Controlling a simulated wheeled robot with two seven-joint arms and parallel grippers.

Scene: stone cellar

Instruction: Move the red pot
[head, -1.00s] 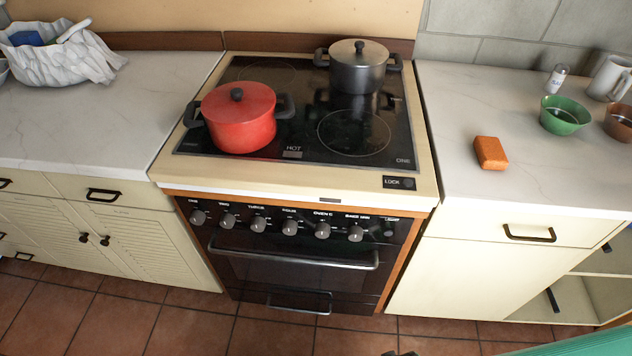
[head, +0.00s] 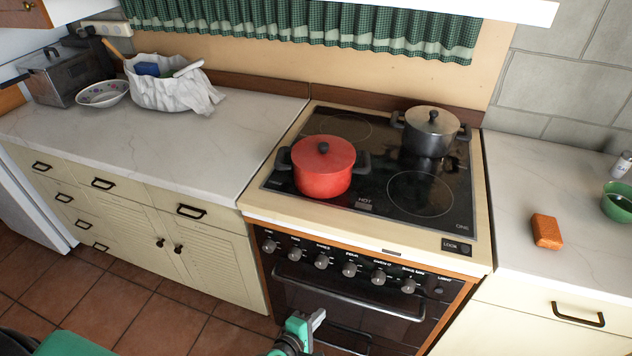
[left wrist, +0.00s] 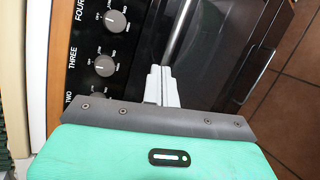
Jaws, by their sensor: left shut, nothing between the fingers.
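The red pot (head: 323,170) with a red lid, black knob and two dark side handles sits on the front left of the black glass hob (head: 388,214). My left gripper (head: 318,318) is low in front of the oven door, below and apart from the pot. In the left wrist view its fingers (left wrist: 160,84) are together and empty, in front of the oven's knobs and handle bar. The pot is not in the left wrist view. My right gripper is not in view.
A dark grey pot (head: 430,133) stands at the hob's back right. An orange block (head: 546,231) and a green bowl (head: 617,203) are on the right counter. A white bag (head: 172,88) and a bowl (head: 103,93) are on the left counter, whose front is clear.

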